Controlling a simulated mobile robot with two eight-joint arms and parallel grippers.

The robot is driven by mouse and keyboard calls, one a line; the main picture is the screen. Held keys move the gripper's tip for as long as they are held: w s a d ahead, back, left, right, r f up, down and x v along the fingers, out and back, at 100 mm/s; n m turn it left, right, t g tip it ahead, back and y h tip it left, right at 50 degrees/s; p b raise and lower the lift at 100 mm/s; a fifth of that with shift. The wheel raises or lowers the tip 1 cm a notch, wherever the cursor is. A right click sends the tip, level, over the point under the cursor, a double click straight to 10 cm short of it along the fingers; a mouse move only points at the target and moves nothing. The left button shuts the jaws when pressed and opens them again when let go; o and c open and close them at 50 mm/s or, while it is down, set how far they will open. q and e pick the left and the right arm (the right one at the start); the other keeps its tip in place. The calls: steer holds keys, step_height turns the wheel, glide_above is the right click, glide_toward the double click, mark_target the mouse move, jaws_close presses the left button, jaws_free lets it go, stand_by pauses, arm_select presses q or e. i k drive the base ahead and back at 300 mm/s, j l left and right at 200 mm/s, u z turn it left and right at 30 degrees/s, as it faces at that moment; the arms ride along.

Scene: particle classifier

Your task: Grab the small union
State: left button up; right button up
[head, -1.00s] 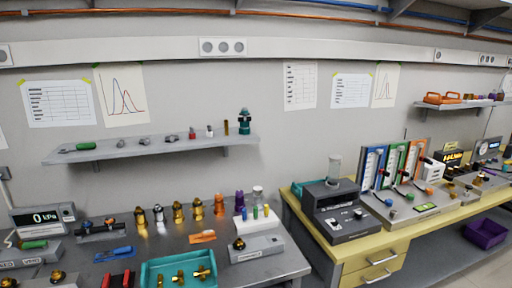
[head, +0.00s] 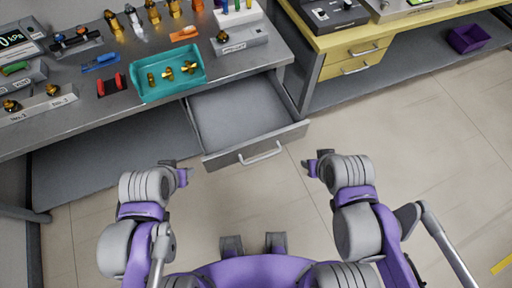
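A teal tray (head: 172,94) stands near the front edge of the grey workbench and holds three brass fittings. They are a small fitting at the left (head: 151,79), a middle fitting (head: 168,74) and a larger branched fitting at the right (head: 189,68). I cannot tell for sure which is the small union. My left gripper (head: 181,172) and my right gripper (head: 314,164) are both in front of the bench, apart from the tray and with nothing visible in them. Whether their fingers are open is too small to tell.
An open, empty grey drawer (head: 240,112) juts from the bench, its front (head: 235,155) between my arms and the bench. Red-and-black holder (head: 112,85) and blue tool (head: 101,62) lie left of the tray. A yellow bench (head: 345,38) stands at right.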

mark_target(151, 82)
steer(key=j+u, duration=0.25)
steer(key=j, duration=0.15)
steer(key=i+j+u, duration=0.15)
steer(key=j+u, duration=0.15)
steer(key=j, duration=0.15)
steer(key=i+j+u, duration=0.1)
steer(key=j+u, duration=0.15)
steer(key=j, duration=0.15)
steer(key=i+j+u, duration=0.25)
steer(key=k+j, duration=0.1)
